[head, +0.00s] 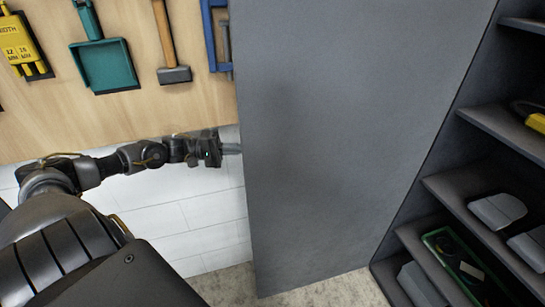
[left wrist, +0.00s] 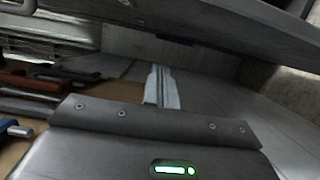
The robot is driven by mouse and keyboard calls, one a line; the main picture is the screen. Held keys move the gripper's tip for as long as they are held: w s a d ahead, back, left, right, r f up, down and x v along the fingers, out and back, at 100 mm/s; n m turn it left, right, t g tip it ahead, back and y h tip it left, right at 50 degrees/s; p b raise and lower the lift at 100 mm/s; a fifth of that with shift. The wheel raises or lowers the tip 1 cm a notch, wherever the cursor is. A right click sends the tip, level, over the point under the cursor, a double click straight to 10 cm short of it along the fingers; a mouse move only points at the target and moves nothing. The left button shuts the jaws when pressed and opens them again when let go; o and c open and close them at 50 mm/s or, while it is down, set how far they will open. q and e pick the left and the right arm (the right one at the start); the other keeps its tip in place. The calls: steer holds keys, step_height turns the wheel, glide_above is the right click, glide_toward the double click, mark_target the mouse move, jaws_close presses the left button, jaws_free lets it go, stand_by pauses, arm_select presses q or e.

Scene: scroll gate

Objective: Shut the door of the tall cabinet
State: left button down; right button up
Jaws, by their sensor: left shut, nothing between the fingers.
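The tall cabinet (head: 440,182) stands open at the right of the head view. Its door (head: 330,130) is a large plain grey panel swung wide open across the middle of the view. My left gripper (head: 232,149) reaches in from the left, at the door's left edge. Its fingers are shut and empty, with the tips at or just behind that edge; I cannot tell whether they touch. In the left wrist view the closed fingers (left wrist: 161,88) point away from the camera, and a dark grey panel, likely the door (left wrist: 250,30), slants across the top right. My right gripper is not in view.
A wooden tool board (head: 130,110) with a teal dustpan (head: 105,66) and a hammer (head: 172,72) hangs behind my left arm, above a white wall (head: 190,215). The cabinet shelves hold grey items (head: 497,210) and a green tray (head: 455,262). Speckled floor shows below the door.

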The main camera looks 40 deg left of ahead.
mark_target(273, 157)
arm_select(q)
steer(key=w+d+p, duration=0.1)
steer(key=d, duration=0.2)
steer(key=w+d+p, duration=0.1)
steer(key=d, duration=0.3)
steer(key=w+d+p, duration=0.1)
steer(key=d, duration=0.2)
steer(key=shift+w+d, duration=0.15)
steer(key=shift+w, duration=0.05)
steer(key=shift+d, duration=0.1)
